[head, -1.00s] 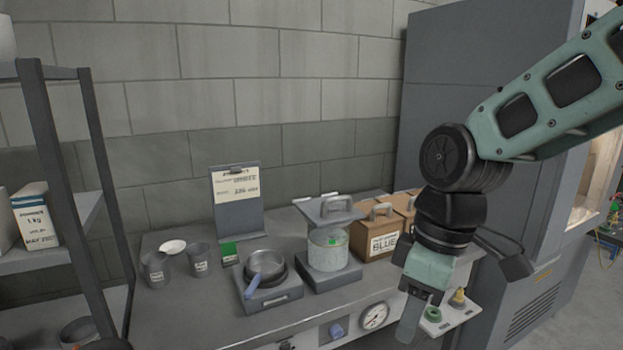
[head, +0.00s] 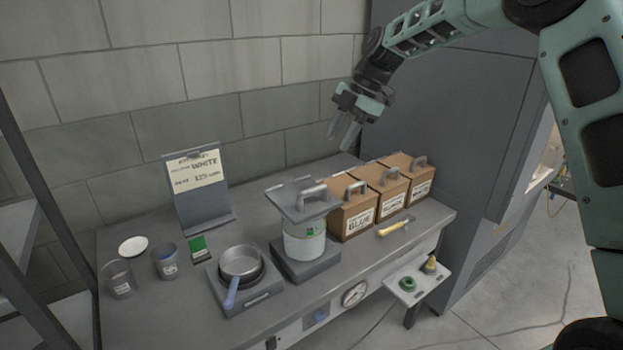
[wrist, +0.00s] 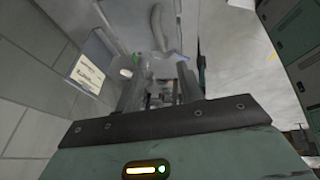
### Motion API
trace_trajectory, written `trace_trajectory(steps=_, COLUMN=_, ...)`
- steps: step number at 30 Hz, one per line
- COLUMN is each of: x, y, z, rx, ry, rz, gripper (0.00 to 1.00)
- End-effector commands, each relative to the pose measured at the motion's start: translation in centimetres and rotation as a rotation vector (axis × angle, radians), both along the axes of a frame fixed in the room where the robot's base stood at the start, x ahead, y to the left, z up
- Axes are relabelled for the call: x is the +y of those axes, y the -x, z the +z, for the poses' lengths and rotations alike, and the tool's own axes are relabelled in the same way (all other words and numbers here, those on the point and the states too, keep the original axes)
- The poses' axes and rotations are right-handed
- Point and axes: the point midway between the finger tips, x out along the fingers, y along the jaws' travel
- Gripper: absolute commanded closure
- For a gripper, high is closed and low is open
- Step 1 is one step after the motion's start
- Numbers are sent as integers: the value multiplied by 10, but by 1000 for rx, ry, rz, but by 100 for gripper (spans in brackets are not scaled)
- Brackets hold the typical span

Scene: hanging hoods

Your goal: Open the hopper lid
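The hopper (head: 304,245) is a pale, translucent round container with a green mark, standing on a dark square base on the bench. Its lid (head: 287,203) is a flat grey square plate with a raised bar handle (head: 312,194), and it lies over the hopper's top. In the wrist view a grey plate with a curved handle (wrist: 158,28), seemingly this lid, shows beyond the fingers. My gripper (head: 341,142) is above the bench, up and to the right of the lid, apart from it. Its two fingers point down and are spread, with nothing between them.
Brown boxes (head: 352,221) with handles, one labelled BLUE, stand close right of the hopper. A pan (head: 240,263) is on a scale to its left. A clipboard (head: 197,183) leans behind. A yellow-handled tool (head: 396,227) lies at the right. Cups stand far left.

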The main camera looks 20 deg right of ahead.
Motion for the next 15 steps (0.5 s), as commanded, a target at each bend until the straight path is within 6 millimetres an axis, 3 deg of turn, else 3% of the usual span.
trace_trajectory(steps=15, x=46, y=-5, z=-95, rx=4, ry=0, rz=1, gripper=62)
